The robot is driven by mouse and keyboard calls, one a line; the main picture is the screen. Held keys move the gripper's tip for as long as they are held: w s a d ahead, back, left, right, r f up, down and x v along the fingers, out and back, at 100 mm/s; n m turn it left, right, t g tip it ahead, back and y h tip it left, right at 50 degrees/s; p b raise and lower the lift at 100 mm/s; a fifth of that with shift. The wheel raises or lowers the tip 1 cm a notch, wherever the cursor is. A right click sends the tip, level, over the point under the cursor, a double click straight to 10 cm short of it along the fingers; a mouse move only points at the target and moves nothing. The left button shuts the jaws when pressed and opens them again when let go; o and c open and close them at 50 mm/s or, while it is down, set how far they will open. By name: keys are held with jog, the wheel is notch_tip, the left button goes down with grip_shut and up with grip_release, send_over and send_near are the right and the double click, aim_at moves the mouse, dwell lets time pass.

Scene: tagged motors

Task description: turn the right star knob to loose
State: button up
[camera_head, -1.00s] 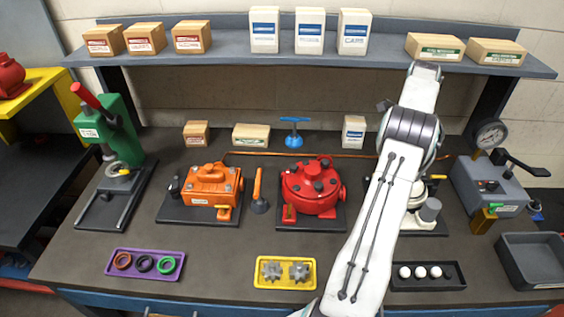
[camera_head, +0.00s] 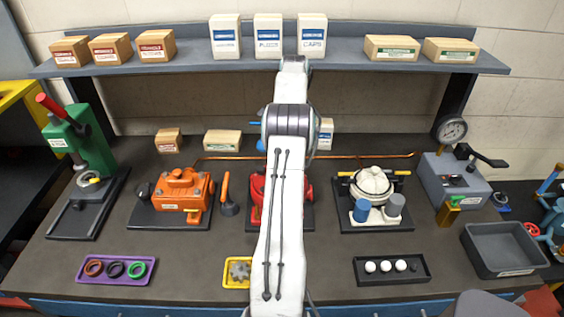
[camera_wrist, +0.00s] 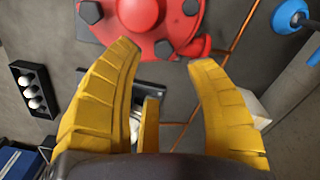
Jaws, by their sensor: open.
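The red motor (camera_head: 307,188) is mostly hidden behind my arm in the head view, so its knobs do not show there. In the wrist view the red motor (camera_wrist: 120,35) fills the top middle, cut off by the frame edge. Dark faceted knobs sit on it, one (camera_wrist: 90,12) at the left, one (camera_wrist: 163,48) at the lower middle and one (camera_wrist: 190,7) at the right. I cannot tell which is the right star knob or how it is turned. My gripper (camera_wrist: 162,57) is open and empty, with its yellow fingers spread below the motor in the picture. It is hidden in the head view.
The orange motor (camera_head: 180,193) is left of the red one, the white motor (camera_head: 372,183) right of it. A dark tray (camera_head: 363,280) of white balls and a yellow tray (camera_head: 231,283) lie in front. A blue handle (camera_wrist: 290,15) is at the wrist view's upper right.

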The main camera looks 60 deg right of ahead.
jog(key=n, duration=0.3)
jog(key=shift+d+n, duration=0.15)
jog(key=shift+n, duration=0.15)
jog(key=shift+f+n, duration=0.15)
jog(key=shift+n, duration=0.35)
jog(key=shift+f+p, duration=0.35)
jog(key=shift+f, duration=3.15)
jog(key=shift+o, duration=0.2)
grip_shut()
